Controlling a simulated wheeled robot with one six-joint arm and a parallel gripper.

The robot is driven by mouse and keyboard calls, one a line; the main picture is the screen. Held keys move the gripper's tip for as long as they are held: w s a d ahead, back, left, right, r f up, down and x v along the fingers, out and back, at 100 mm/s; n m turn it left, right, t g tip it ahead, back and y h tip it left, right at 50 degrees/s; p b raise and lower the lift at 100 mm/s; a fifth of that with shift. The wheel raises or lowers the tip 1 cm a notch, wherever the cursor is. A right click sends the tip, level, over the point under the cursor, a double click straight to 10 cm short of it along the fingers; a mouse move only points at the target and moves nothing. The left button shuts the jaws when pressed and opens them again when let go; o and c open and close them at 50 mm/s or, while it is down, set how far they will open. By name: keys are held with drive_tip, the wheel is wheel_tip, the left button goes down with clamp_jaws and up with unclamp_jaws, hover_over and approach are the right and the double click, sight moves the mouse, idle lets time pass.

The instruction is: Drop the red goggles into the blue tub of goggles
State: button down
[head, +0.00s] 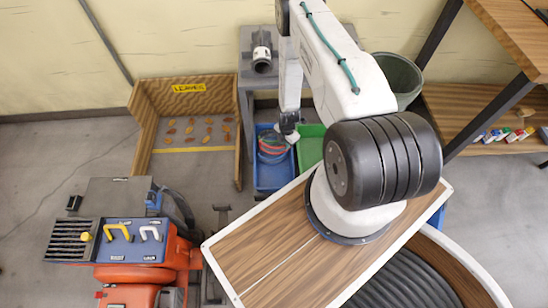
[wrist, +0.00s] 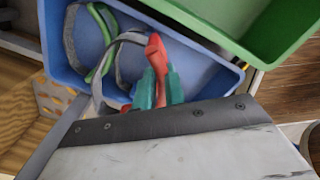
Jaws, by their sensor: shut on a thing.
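The blue tub (head: 272,184) stands on the floor below my arm; in the wrist view its blue floor (wrist: 213,76) shows, with green goggles (wrist: 101,50) and grey straps lying at its left end. My gripper (wrist: 158,90), with teal fingertips, is shut on the red goggles (wrist: 156,52). They are over the tub's opening, with a grey strap trailing left from them. I cannot tell whether the strap touches the goggles in the tub. In the head view my gripper (head: 290,136) is at the tub's right edge, and the red goggles are hard to make out there.
A green tub (head: 311,149) stands against the blue tub's right side; it also shows in the wrist view (wrist: 224,20). A wooden bay (head: 190,112) with small orange pieces is to the left. A grey table (head: 246,70) and a bin (head: 401,75) stand behind.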

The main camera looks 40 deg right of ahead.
drive_tip(key=shift+f, duration=0.2)
drive_tip(key=c, duration=1.4)
unclamp_jaws()
drive_tip(key=shift+r, duration=0.1)
wheel_tip(320, 180, up, 8)
drive_tip(key=shift+f, duration=0.15)
